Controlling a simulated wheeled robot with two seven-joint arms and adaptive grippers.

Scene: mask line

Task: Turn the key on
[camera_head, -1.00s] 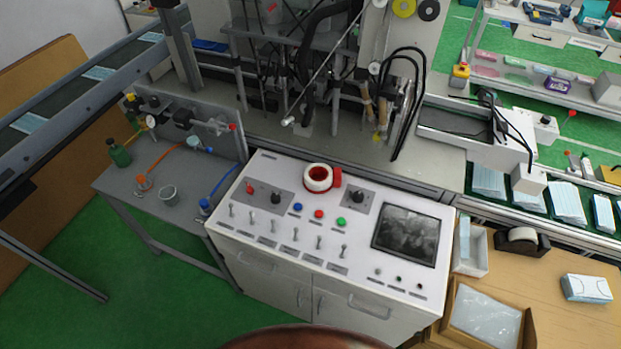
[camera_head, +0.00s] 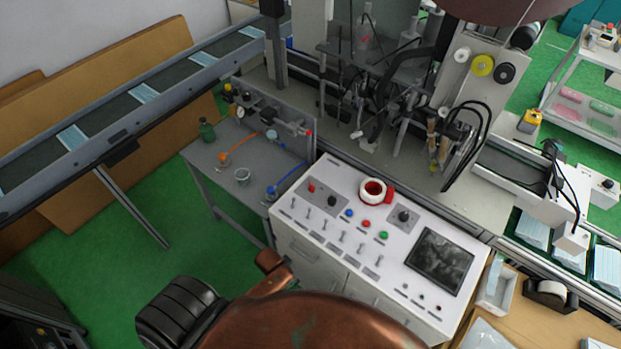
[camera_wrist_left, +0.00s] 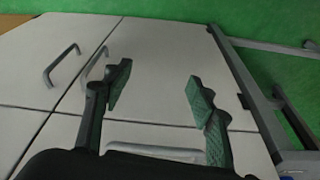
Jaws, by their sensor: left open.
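The white control panel (camera_head: 325,232) slopes across the middle of the head view. It carries a red switch (camera_head: 312,187), a black rotary switch (camera_head: 332,200) beside it, and another black rotary switch (camera_head: 404,216) on a grey plate to the right. I cannot tell at this size which of these is the key. My left gripper (camera_wrist_left: 158,93) is open and empty in the left wrist view, in front of the pale cabinet doors (camera_wrist_left: 155,50). It is apart from the panel controls. My right gripper is not in view.
A red-and-white ring (camera_head: 373,191), several toggle levers and a dark screen (camera_head: 439,262) share the panel. A grey side table (camera_head: 215,180) stands left of it. Machinery is behind. A wooden bench (camera_head: 545,325) with a tape dispenser (camera_head: 550,294) is at right.

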